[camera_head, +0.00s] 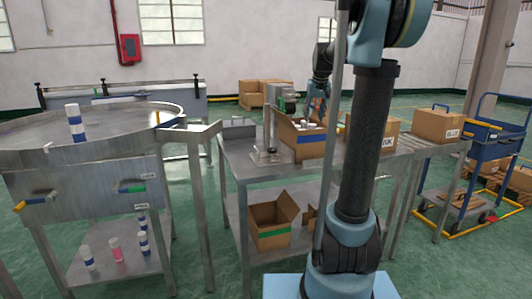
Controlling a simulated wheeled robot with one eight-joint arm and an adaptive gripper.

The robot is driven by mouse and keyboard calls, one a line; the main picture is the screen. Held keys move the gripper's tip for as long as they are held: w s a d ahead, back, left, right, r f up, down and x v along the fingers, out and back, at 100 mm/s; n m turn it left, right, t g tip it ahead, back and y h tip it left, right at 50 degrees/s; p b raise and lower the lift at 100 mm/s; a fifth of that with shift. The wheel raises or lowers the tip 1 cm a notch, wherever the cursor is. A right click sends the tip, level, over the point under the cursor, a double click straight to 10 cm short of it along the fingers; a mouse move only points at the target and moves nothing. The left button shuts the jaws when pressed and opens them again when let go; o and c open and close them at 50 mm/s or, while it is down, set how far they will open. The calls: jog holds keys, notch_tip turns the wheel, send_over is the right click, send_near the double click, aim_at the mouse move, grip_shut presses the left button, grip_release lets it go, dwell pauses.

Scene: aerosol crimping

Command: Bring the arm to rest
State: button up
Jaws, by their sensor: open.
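My arm (366,145) rises from its base at the front, bends at the top of the picture and reaches back over the steel workbench (232,160). Its far end comes down over an open cardboard box (309,149) with a blue stripe. My gripper (312,110) is small here, at or just above the box's opening, and is open. Its fingertips are hard to make out, and I cannot tell whether they touch anything. White-topped cans show inside the box.
A round steel table (100,127) stands at left with a blue-and-white can (75,122) on it. Several cans stand on its lower shelf. An open box (272,228) sits under the workbench. Closed boxes (437,125) and a blue trolley (490,140) are at right.

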jog(key=s+a+f, duration=0.1)
jog(key=s+f, duration=0.3)
jog(key=s, duration=0.7)
jog(key=s+a+f, duration=0.1)
jog(key=s+f, duration=0.4)
jog(key=s, duration=0.6)
jog(key=s+f+m+g, duration=0.1)
jog(key=s+f, duration=1.4)
jog(key=s, duration=0.3)
jog(key=shift+d+f+g, duration=0.2)
jog(key=shift+f+g, duration=0.15)
jog(key=shift+g, duration=0.05)
